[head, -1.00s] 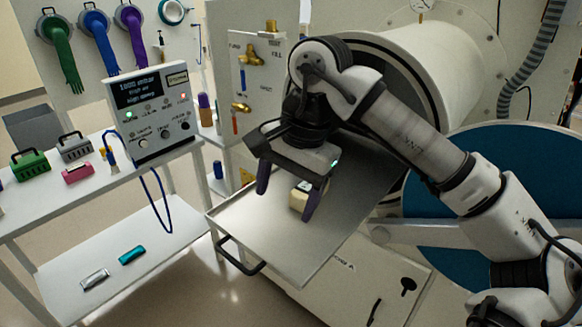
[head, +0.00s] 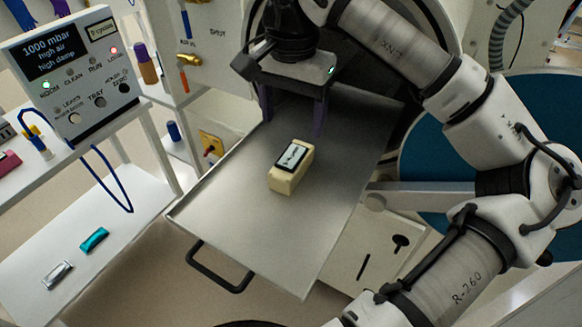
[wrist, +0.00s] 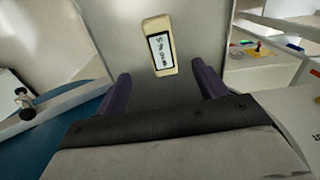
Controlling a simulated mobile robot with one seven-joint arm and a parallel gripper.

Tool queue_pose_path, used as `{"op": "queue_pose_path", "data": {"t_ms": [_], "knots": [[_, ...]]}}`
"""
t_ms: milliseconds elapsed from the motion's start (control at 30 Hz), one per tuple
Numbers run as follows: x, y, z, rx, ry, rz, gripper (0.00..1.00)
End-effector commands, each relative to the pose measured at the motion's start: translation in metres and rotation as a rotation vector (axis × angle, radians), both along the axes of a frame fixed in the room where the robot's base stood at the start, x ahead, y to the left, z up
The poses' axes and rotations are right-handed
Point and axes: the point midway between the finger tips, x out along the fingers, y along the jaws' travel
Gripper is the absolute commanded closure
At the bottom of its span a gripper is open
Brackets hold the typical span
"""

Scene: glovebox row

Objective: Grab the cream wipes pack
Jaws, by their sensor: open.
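The cream wipes pack (head: 284,178) is a small cream block with a dark-edged white label on top. It lies on the grey metal tray (head: 225,205), near its middle. My gripper (head: 292,122) is open and empty above the tray, behind the pack in the head view, with its two purple fingers pointing down. In the wrist view the pack (wrist: 149,38) lies beyond the fingertips, between their lines and slightly left of centre. My gripper (wrist: 165,85) is apart from the pack there.
The tray juts out from the round chamber opening, with a black handle (head: 217,268) at its front. A white control box (head: 75,75) stands on the shelf at left. A teal packet (head: 94,240) and a silver packet (head: 58,274) lie on the lower shelf.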

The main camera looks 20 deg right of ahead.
Motion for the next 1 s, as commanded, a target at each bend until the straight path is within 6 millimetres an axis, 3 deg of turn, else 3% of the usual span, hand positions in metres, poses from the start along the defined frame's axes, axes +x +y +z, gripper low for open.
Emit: {"op": "queue_pose_path", "data": {"t_ms": [33,233,533,800,1000], "knots": [[0.000,0.000,-0.017,0.001,0.001,0.001,0.29],[0.000,0.000,-0.050,0.001,0.000,0.002,0.29],[0.001,-0.001,-0.070,0.000,0.000,0.000,0.29],[0.003,-0.002,-0.110,0.001,-0.001,0.000,0.29],[0.003,-0.002,-0.110,0.000,-0.001,0.000,0.29]]}}
